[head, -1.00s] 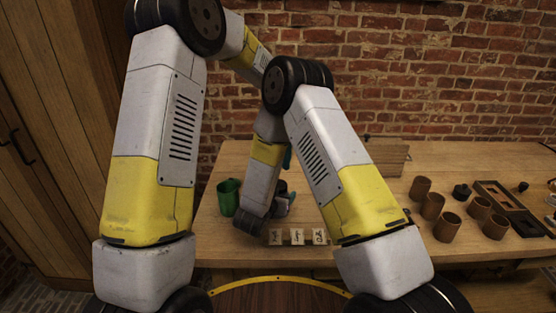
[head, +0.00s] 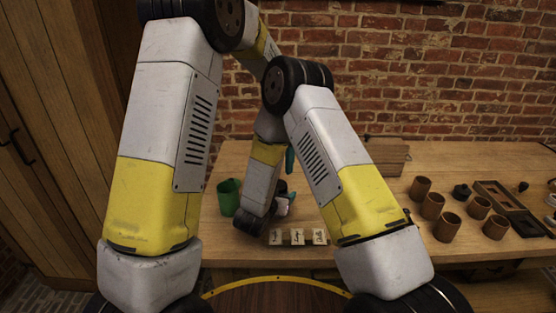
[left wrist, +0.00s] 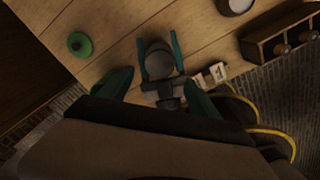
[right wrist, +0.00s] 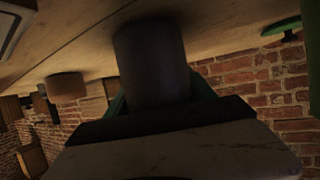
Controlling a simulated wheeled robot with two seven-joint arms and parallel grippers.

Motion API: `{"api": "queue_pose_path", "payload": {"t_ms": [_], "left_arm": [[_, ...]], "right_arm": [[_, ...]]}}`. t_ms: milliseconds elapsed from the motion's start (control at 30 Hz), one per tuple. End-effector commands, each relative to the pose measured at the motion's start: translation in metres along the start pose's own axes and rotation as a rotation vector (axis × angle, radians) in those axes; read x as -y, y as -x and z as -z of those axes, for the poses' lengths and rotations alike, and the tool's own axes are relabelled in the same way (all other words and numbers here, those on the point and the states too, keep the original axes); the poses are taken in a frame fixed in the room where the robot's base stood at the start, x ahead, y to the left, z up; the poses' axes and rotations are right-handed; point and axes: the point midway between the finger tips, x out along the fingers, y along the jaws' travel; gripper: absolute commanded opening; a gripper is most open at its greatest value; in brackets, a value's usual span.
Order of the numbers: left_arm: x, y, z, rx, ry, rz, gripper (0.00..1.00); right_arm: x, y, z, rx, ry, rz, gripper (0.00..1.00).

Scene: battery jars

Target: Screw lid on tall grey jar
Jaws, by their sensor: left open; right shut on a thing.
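The tall grey jar (right wrist: 150,60) is a dark grey cylinder filling the middle of the right wrist view. My right gripper (left wrist: 157,40) is shut around it, with a teal finger on each side. The left wrist view looks down on the jar's round grey top (left wrist: 160,63); I cannot tell whether a lid sits there. My left gripper (left wrist: 158,80) is open, its dark green fingers apart near the jar and nothing seen between them. In the head view my arms largely hide the jar, with only a dark bit of it (head: 281,187) showing.
Three marked pale blocks (head: 297,237) lie near the table's front edge. Several brown cups (head: 432,206) and a dark tray (head: 508,202) stand at the right. A wooden box (head: 385,156) is at the back. Bare table lies between.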

Motion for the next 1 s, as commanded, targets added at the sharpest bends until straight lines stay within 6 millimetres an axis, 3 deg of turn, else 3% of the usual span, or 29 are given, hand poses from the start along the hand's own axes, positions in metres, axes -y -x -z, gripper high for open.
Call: {"api": "queue_pose_path", "payload": {"t_ms": [267,700,1000], "left_arm": [[0.0,-0.011,0.001,-0.002,-0.001,0.001,0.72],[0.0,-0.072,0.001,-0.002,-0.003,0.001,0.72],[0.0,-0.081,0.0,0.0,-0.003,0.0,0.72]], "right_arm": [[0.0,0.0,0.001,-0.001,-0.001,0.0,0.0],[0.0,0.0,0.001,-0.001,-0.001,0.0,0.0],[0.0,0.0,0.001,-0.001,-0.001,0.0,0.0]]}}
